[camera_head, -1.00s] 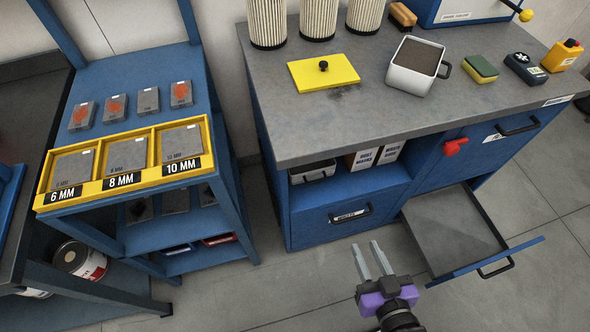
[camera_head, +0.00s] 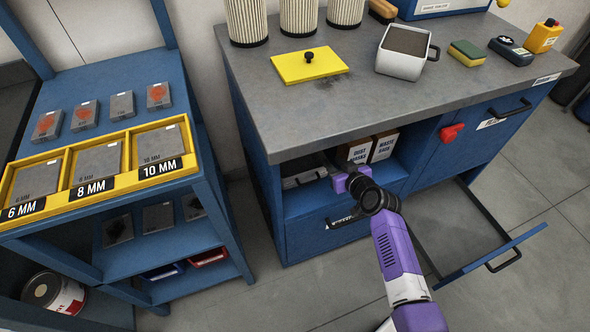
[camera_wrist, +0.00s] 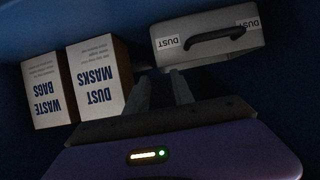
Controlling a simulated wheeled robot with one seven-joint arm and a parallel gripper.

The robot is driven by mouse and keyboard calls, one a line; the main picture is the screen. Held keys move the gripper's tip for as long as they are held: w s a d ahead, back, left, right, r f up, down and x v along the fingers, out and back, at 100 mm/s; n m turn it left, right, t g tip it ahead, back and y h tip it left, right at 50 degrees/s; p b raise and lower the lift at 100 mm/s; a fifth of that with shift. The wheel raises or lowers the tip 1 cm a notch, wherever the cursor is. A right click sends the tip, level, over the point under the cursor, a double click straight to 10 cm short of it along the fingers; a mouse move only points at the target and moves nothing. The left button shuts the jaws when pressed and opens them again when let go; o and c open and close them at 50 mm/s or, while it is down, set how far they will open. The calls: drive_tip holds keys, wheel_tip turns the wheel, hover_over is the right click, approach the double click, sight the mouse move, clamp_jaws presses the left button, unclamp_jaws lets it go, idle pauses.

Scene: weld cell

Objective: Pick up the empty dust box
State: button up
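A grey box with a dark handle and DUST labels (camera_wrist: 212,52) sits in the open shelf bay under the counter; the head view shows part of it (camera_head: 300,180) at the bay's left. Its inside cannot be seen. My gripper (camera_wrist: 162,78) is inside the bay opening, its two fingers apart with nothing visible between them. The fingertips are close to the box's edge, off to one side of its handle; contact cannot be told. In the head view the purple gripper body hides most of the fingers. A second, white box (camera_head: 403,52), filled with dark dust, stands on the counter.
Dust masks (camera_head: 355,152) and waste bags (camera_head: 385,147) cartons stand right of the box in the bay. An open drawer (camera_head: 470,235) juts out at lower right. A yellow lid (camera_head: 310,67) lies on the counter. A blue plate rack (camera_head: 70,143) stands at left.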

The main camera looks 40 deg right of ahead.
sight(325, 156)
drive_tip(key=shift+b+x, duration=0.35)
drive_tip(key=shift+x, duration=3.25)
clamp_jaws()
